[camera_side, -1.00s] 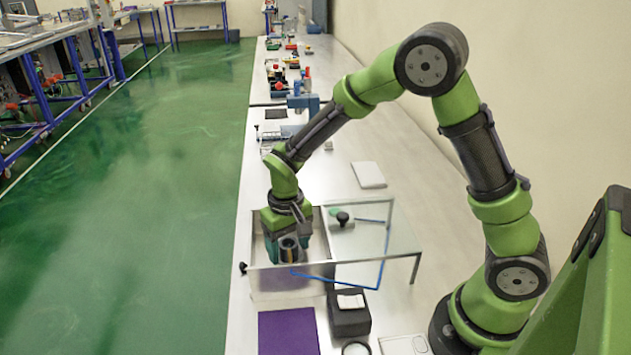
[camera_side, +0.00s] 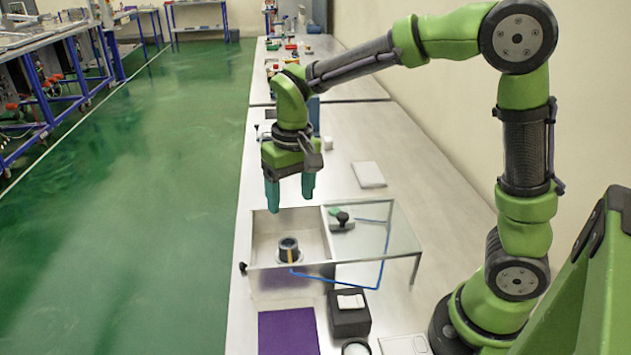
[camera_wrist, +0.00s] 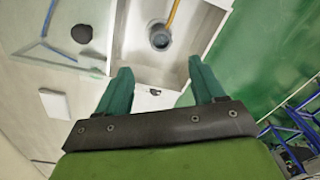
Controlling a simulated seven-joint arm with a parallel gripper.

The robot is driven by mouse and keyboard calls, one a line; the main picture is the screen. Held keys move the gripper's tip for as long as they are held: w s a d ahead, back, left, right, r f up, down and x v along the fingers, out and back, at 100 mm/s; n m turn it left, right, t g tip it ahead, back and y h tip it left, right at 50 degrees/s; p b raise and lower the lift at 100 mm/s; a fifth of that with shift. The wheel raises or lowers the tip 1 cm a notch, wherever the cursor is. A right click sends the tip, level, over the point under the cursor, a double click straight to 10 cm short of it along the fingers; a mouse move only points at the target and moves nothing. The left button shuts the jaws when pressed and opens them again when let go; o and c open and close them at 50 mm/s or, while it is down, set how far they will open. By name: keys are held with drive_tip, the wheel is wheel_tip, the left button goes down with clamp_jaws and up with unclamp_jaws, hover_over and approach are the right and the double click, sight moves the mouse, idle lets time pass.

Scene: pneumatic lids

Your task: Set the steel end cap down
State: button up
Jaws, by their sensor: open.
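The steel end cap (camera_side: 289,249), a short dark grey cylinder with an orange-yellow strip at its near side, stands upright in the open left part of the light metal box (camera_side: 262,267). It also shows in the wrist view (camera_wrist: 159,38), near the box floor's edge, with the yellow strip across its rim. My gripper (camera_side: 290,203) is open and empty, its teal fingers pointing down, well above the box and apart from the cap. In the wrist view the gripper (camera_wrist: 160,68) shows nothing between its fingers.
A clear panel (camera_side: 385,240) spans the box's right side, with a blue tube (camera_side: 345,283) and a black knob (camera_side: 342,217) by it. A purple mat (camera_side: 288,332) and a black block (camera_side: 349,320) lie in front. A white pad (camera_side: 368,174) lies behind.

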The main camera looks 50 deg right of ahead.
drive_tip(key=s+d+r+t, duration=0.1)
drive_tip(key=s+r+t, duration=0.2)
drive_tip(key=s, duration=0.4)
drive_tip(key=s+d+r+t+y, duration=0.1)
drive_tip(key=s+r+t, duration=0.2)
drive_tip(key=s, duration=0.4)
drive_tip(key=shift+s+d+r+m+t+y, duration=0.2)
drive_tip(key=shift+s+r+m+t+y, duration=0.15)
drive_tip(key=shift+r, duration=0.25)
drive_tip(key=shift+w, duration=0.1)
